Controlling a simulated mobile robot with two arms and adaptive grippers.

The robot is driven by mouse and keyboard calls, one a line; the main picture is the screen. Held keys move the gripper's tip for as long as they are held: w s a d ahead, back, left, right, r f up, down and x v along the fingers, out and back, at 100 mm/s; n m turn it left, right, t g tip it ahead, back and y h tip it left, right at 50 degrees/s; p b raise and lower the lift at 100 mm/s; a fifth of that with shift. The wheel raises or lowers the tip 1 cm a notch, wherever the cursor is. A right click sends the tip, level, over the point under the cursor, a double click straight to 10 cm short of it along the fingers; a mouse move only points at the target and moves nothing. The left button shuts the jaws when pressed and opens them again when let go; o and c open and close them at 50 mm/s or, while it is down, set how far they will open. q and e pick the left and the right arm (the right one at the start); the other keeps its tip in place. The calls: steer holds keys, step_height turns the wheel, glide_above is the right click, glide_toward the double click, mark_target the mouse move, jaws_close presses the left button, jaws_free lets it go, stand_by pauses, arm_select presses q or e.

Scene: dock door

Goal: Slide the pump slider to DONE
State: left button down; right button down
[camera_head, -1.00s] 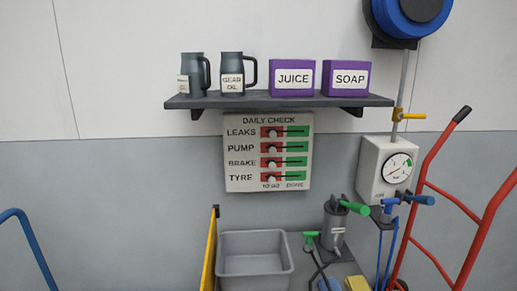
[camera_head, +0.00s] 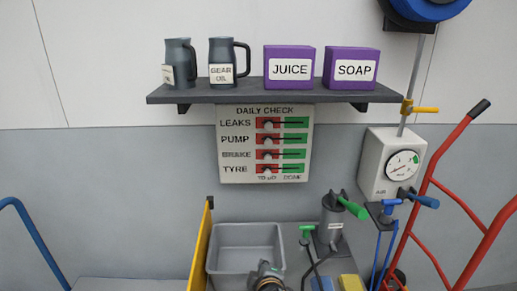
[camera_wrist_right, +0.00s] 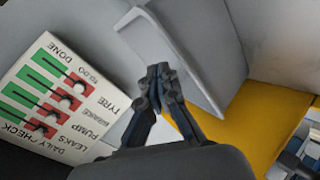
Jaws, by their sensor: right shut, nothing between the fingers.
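The white DAILY CHECK board (camera_head: 222,174) hangs on the wall under the shelf, with slider rows LEAKS, PUMP, BRAKE and TYRE. The pump slider knob (camera_head: 267,140) sits on the red TO DO side at the left; the green DONE side is at the right. All the knobs appear to be on red. In the right wrist view the board (camera_wrist_right: 45,55) is turned over at the left, with the pump knob (camera_wrist_right: 52,115) on red. My right gripper (camera_head: 266,268) is shut and empty, low in front of the grey bin and well below the board; its fingertips also show in the wrist view (camera_wrist_right: 158,74). My left gripper is out of view.
The dark shelf (camera_head: 200,95) with mugs and purple boxes juts out above the board. The grey bin (camera_head: 246,229), a yellow panel (camera_head: 200,245) and a pump with a green handle (camera_head: 350,206) stand below. A gauge box (camera_head: 380,160) and red hand truck (camera_head: 433,170) are at right.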

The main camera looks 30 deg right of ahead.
mark_target(268, 141)
steer(key=w+d+r+n+t+h, duration=0.2)
steer(key=w+r, duration=0.4)
steer(key=r, duration=0.3)
steer(key=w+d+r+n+t+h, duration=0.1)
steer(key=w+r+n+t+h, duration=0.1)
steer(key=w+r+n, duration=0.4)
step_height(268, 141, up, 4)
steer(key=shift+w+d+r+n+t+h, duration=0.3)
steer(key=shift+w+d+t+h, duration=0.15)
steer(key=shift+t, duration=0.45)
steer(key=shift+a+f, duration=0.1)
steer(key=shift+w, duration=0.15)
steer(key=w+d+r+p, duration=0.1)
steer(key=w+d, duration=0.1)
steer(key=d, duration=0.1)
steer(key=w+d+r+p, duration=0.1)
steer(key=w+d+p, duration=0.1)
steer(key=w+d+r+p, duration=0.1)
steer(key=w+d, duration=0.1)
steer(key=d, duration=0.1)
steer(key=shift+w+d+p, duration=0.35)
steer(key=shift+w+p, duration=0.05)
